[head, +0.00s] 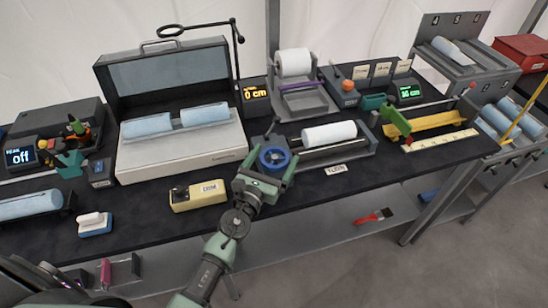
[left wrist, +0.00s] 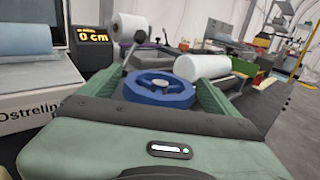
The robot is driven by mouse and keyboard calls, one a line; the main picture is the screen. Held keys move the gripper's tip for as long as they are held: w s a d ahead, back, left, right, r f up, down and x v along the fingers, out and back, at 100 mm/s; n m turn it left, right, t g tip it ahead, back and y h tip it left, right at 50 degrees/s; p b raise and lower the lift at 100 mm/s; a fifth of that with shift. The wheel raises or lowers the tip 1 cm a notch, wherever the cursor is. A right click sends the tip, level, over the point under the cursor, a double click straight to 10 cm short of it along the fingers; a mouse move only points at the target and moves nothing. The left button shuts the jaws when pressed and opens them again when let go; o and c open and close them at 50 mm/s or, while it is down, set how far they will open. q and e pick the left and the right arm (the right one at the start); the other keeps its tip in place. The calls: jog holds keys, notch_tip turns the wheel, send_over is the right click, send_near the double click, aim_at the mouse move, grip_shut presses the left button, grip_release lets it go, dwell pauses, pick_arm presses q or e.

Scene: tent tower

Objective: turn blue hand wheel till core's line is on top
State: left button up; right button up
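The blue hand wheel (head: 274,157) sits at the left end of a grey winder on the dark bench. It also shows in the left wrist view (left wrist: 160,88). My left gripper (head: 268,168) is at the wheel, its green fingers spread to either side of the rim. I cannot tell whether they touch it. The white core (head: 330,133) lies across the winder to the right of the wheel, and it shows in the left wrist view too (left wrist: 202,66). No line can be made out on the core's visible side. My right gripper is not in view.
A label plate (head: 336,169) lies in front of the winder. A yellow tape block (head: 198,195) is left of my left gripper. A large open case (head: 180,155) with blue rolls stands behind it. A small display (head: 256,93) reads 0 cm.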

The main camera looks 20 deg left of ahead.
pick_arm(q)
jog(key=c, duration=1)
jog(key=shift+c, duration=0.4)
jog(key=shift+f+m+h+b, duration=0.1)
jog(key=shift+m+h+b, duration=0.2)
jog(key=shift+h+b, duration=0.15)
jog(key=shift+a+f+m+g+h+b, duration=0.1)
jog(key=shift+m+g+h+b, duration=0.2)
jog(key=shift+m+h+b, duration=0.45)
jog(key=m+g+h+b, duration=0.1)
jog(key=m+h+b, duration=0.1)
jog(key=b, duration=0.3)
jog(key=m+g+h+b, duration=0.2)
jog(key=h+b, duration=0.3)
jog(key=shift+w+f+m+g, duration=0.1)
jog(key=shift+m+g, duration=0.2)
jog(key=shift+m, duration=0.05)
jog(key=shift+r+m+g+h+b, duration=0.3)
jog(key=shift+h+b, duration=0.2)
jog(key=shift+b, duration=0.25)
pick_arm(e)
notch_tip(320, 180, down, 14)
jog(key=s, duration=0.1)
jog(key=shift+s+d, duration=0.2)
pick_arm(q)
jog(key=o, duration=1.4)
